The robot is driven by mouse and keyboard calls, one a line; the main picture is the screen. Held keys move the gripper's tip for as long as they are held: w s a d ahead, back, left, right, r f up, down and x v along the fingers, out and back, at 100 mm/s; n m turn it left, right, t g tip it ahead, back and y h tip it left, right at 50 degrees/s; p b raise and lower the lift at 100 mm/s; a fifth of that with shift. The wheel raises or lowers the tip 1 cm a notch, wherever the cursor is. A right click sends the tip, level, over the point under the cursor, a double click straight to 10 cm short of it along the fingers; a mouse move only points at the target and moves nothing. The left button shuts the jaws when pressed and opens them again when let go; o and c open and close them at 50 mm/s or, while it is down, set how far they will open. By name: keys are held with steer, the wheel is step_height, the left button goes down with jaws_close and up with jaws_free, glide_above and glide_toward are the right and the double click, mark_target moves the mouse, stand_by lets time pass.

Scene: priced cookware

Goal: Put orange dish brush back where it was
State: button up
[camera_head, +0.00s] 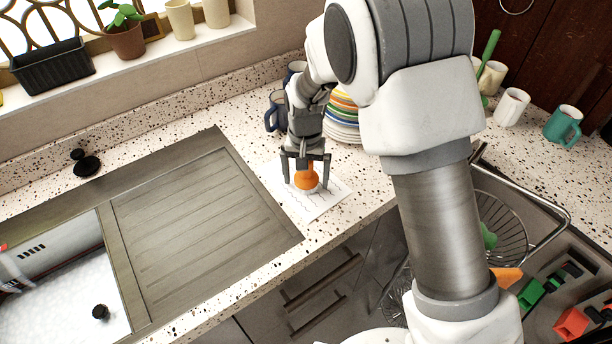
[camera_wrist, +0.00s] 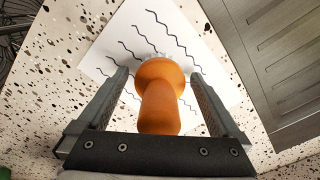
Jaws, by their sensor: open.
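The orange dish brush (camera_head: 307,179) stands on a white sheet with wavy lines (camera_head: 325,200) on the counter, right of the sink's drainboard. In the wrist view the brush (camera_wrist: 160,95) points its handle toward the camera, with pale bristles at its far end over the sheet (camera_wrist: 127,28). My gripper (camera_head: 306,180) is above the sheet with its fingers on either side of the brush. In the wrist view my gripper (camera_wrist: 160,85) is open, with a gap between each finger and the brush.
The ridged metal drainboard (camera_head: 195,225) and foam-filled sink (camera_head: 60,290) lie to the left. A stack of coloured plates (camera_head: 343,118) and a dark blue mug (camera_head: 275,112) stand behind my gripper. A wire rack (camera_head: 500,225) is at right. A teal mug (camera_head: 562,125) stands at back right.

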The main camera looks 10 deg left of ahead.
step_height(320, 180, up, 12)
steer(key=shift+r+p, duration=0.15)
steer(key=shift+p, duration=0.15)
steer(key=shift+r, duration=0.1)
steer(key=s+d+r+t+y, duration=0.1)
steer(key=s+d+r, duration=0.2)
steer(key=d+r, duration=0.4)
steer(key=s+d+r+t, duration=0.1)
steer(key=s+d+r, duration=0.3)
steer(key=d, duration=0.5)
steer(key=s+d+r+m+t, duration=0.1)
steer(key=s+d+r+t, duration=0.1)
steer(key=s+d, duration=0.9)
steer(key=shift+s+r+t+h, duration=0.2)
steer(key=shift+s+t+h, duration=0.2)
steer(key=shift+s+t, duration=0.35)
steer(key=shift+w, duration=0.1)
